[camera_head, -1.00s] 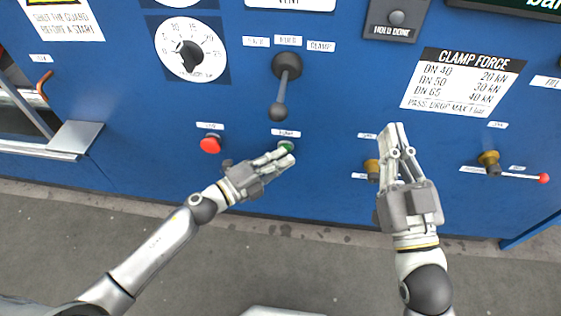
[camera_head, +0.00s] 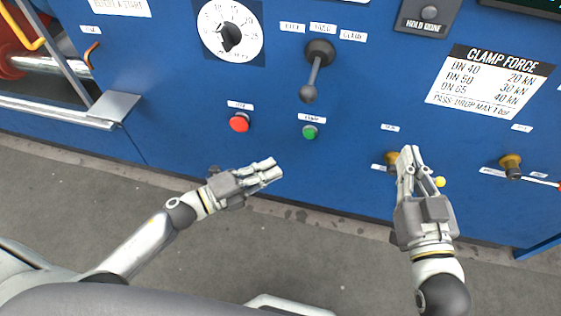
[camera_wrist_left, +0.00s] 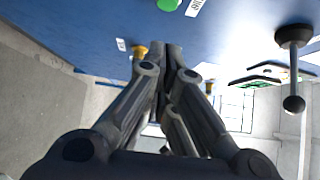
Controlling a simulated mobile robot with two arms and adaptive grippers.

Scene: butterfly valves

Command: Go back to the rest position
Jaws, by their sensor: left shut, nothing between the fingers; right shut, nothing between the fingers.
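My left gripper (camera_head: 270,171) is shut and empty. It is in front of the lower part of the blue panel, below and left of the green button (camera_head: 310,132) and apart from it. It also shows in the left wrist view (camera_wrist_left: 166,46), fingers together. My right gripper (camera_head: 409,154) is shut and empty, pointing up the picture in front of a brass-coloured valve fitting (camera_head: 391,158), which it partly hides. I cannot tell whether it touches the fitting.
The blue panel (camera_head: 270,100) carries a red button (camera_head: 239,122), a black lever (camera_head: 313,75), a dial (camera_head: 230,31) and another brass fitting (camera_head: 510,163) with a red-tipped rod. A metal ledge (camera_head: 60,112) sticks out at left. Grey floor (camera_head: 310,260) below is clear.

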